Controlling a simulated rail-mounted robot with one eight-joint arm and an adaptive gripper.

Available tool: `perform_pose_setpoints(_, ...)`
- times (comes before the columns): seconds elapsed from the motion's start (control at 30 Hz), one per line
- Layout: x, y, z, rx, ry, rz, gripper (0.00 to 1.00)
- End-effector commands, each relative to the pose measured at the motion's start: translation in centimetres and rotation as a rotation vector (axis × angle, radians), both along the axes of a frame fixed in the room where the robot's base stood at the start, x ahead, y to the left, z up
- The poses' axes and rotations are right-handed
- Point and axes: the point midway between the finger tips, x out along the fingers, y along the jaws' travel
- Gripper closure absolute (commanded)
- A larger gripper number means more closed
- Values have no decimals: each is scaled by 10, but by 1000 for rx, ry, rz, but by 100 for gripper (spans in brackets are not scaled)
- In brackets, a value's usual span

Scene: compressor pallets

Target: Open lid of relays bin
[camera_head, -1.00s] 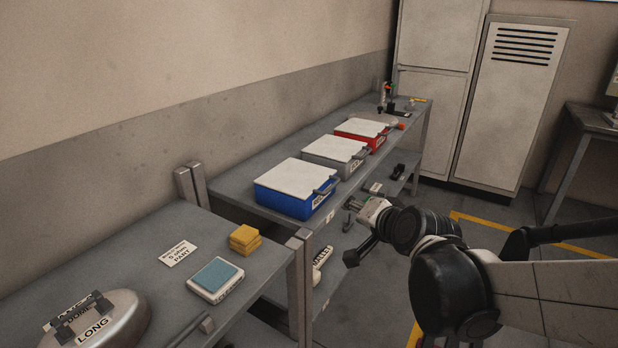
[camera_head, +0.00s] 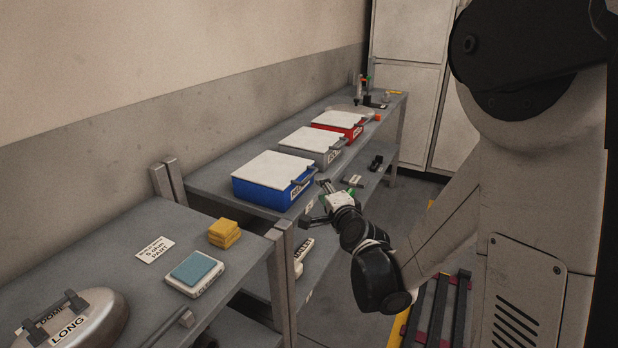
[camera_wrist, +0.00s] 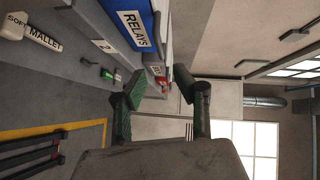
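The relays bin is the blue bin (camera_head: 270,196), nearest of three on the back bench; its RELAYS label reads clearly in the wrist view (camera_wrist: 134,27). Its white lid (camera_head: 274,168) lies flat and closed, with a grey handle (camera_head: 304,182) on the front edge. My gripper (camera_head: 315,204) is in front of the bin at the bench's front edge, apart from the handle. In the wrist view my gripper (camera_wrist: 158,88) has its two dark green-padded fingers spread, with nothing between them.
A grey bin (camera_head: 322,158) and a red bin (camera_head: 350,133), both lidded, stand farther along the bench. A bench post (camera_head: 284,280) rises between the benches. A soft mallet (camera_wrist: 35,30) lies on the lower shelf. The nearer bench holds yellow blocks (camera_head: 224,233).

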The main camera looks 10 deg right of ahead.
Motion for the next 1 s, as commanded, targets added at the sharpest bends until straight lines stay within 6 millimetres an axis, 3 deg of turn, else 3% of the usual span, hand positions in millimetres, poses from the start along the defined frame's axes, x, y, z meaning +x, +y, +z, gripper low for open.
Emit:
perform_pose_setpoints(0.5, 92, 6, -14, -2, 1, 1, 72)
perform_pose_setpoints(0.7, 110, 8, -16, -2, 1, 1, 72)
perform_pose_setpoints(1.0, 115, 8, -16, -2, 1, 1, 72)
